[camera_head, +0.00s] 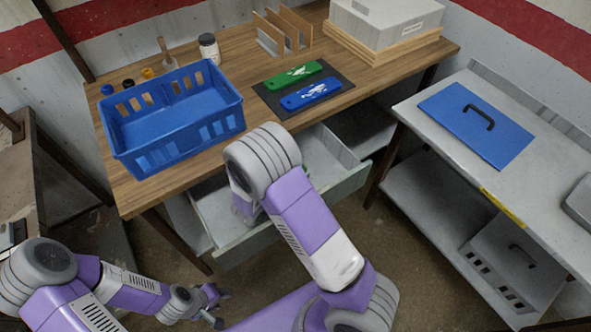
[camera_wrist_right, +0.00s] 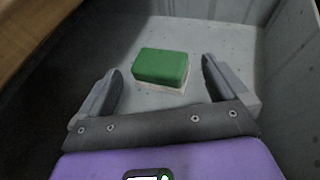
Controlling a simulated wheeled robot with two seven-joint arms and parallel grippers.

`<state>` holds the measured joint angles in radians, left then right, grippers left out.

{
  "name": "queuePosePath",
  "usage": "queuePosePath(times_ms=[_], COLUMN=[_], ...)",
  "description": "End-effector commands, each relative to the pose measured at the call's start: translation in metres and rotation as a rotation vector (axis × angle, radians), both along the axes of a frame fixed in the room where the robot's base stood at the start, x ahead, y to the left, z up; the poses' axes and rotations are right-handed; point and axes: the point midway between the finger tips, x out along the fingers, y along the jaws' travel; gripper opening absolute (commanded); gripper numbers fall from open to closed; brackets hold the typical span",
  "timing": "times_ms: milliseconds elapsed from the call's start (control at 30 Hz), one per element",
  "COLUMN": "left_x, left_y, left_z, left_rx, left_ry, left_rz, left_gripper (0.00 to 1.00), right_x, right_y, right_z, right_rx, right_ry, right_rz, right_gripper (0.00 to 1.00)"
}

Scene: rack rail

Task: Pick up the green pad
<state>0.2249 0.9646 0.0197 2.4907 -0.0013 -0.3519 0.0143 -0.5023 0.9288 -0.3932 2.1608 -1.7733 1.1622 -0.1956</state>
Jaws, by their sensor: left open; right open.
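The green pad (camera_wrist_right: 160,66) is a small block with a green top and a pale underside. It lies on the grey floor of the open drawer (camera_head: 347,187). In the right wrist view, my right gripper (camera_wrist_right: 161,82) is open, with its fingers apart to the left and right of the pad's near side and not touching it. My left gripper (camera_head: 220,307) is open and empty, low at the bottom left, away from the drawer.
The drawer's walls stand close around the right gripper, under the wooden table (camera_head: 180,190). On the table are a blue basket (camera_head: 172,118), a dark mat (camera_head: 341,85) with green and blue tools, and dividers. A grey bench (camera_head: 545,195) with a blue lid (camera_head: 476,123) stands right.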

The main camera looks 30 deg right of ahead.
Motion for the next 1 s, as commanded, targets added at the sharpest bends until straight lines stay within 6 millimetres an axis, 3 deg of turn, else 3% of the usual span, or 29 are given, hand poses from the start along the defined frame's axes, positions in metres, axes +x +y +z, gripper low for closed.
queuePosePath(times_ms=[333, 567, 667, 867, 1000], left_x=[0.000, 0.000, 0.000, 0.000, 0.000], left_y=[0.000, 0.000, 0.000, 0.000, 0.000], left_z=[-0.014, -0.013, -0.013, -0.013, -0.013], left_rx=[0.000, 0.000, 0.000, 0.000, 0.000], left_ry=[-0.001, 0.000, 0.000, 0.000, 0.000], left_rz=[0.000, 0.000, 0.000, 0.000, 0.000], left_gripper=[0.43, 0.43, 0.43, 0.43, 0.43], right_x=[0.020, 0.023, 0.023, 0.023, 0.023], right_y=[-0.036, -0.039, -0.039, -0.039, -0.039], right_z=[-0.018, -0.018, -0.018, -0.018, -0.018], right_rx=[0.000, 0.000, 0.000, 0.000, 0.000], right_ry=[-0.002, 0.000, 0.000, 0.000, 0.000], right_rz=[-0.002, 0.001, 0.001, 0.001, 0.001], right_gripper=[1.00, 1.00, 0.89, 0.59, 0.58])
